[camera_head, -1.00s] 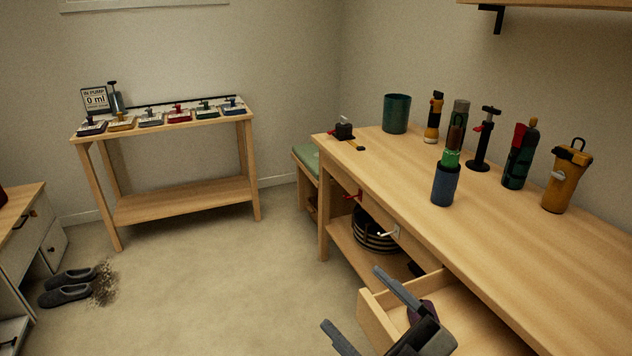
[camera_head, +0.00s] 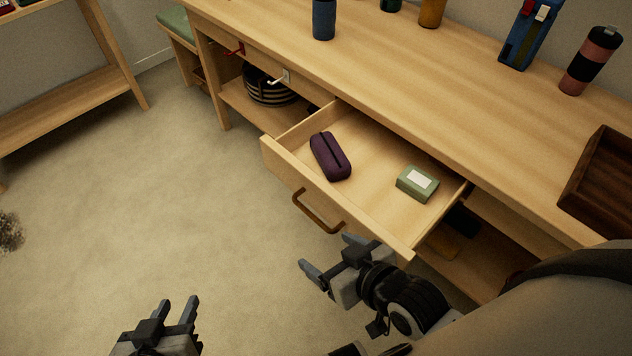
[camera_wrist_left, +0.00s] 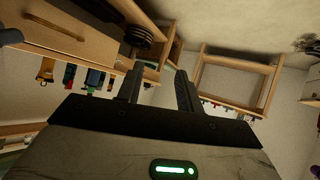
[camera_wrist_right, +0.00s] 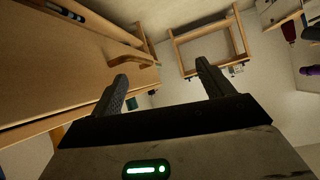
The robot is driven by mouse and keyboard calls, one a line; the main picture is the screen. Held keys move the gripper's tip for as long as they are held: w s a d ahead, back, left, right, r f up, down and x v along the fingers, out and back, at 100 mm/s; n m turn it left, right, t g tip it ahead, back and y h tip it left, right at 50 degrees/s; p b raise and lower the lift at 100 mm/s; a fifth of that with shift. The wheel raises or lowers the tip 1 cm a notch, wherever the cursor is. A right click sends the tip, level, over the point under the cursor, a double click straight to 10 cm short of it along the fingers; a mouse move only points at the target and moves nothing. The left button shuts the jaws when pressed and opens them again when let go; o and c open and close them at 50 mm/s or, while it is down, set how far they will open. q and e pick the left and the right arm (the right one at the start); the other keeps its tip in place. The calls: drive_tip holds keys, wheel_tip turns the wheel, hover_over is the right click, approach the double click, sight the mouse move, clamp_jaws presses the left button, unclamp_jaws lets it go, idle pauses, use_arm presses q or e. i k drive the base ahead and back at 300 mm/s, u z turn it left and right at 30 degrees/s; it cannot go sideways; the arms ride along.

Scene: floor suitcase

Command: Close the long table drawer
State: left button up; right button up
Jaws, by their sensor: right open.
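The long table drawer (camera_head: 283,167) is pulled out from under the wooden table, with its brown bar handle (camera_head: 318,212) on the front. A purple pouch (camera_head: 330,156) and a green box with a pale label (camera_head: 417,183) lie inside it. My right gripper (camera_head: 328,254) is open and empty, just in front of the drawer's near end, apart from the handle. In the right wrist view the handle (camera_wrist_right: 135,60) shows beyond the left finger. My left gripper (camera_head: 177,304) is open and empty over the floor, farther from the drawer. The handle (camera_wrist_left: 55,28) also shows in the left wrist view.
The tabletop (camera_head: 395,75) carries a blue cylinder (camera_head: 324,18), a dark tumbler (camera_head: 590,60) and a dark wooden tray (camera_head: 603,185). A lower shelf holds a striped round basket (camera_head: 268,88). The floor (camera_head: 150,200) before the drawer is clear.

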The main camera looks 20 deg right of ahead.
sight(367, 203)
drive_tip(key=z, duration=0.25)
drive_tip(key=k, duration=0.85)
drive_tip(key=z, duration=0.7)
drive_tip(key=i, duration=0.6)
drive_tip(key=z, duration=0.05)
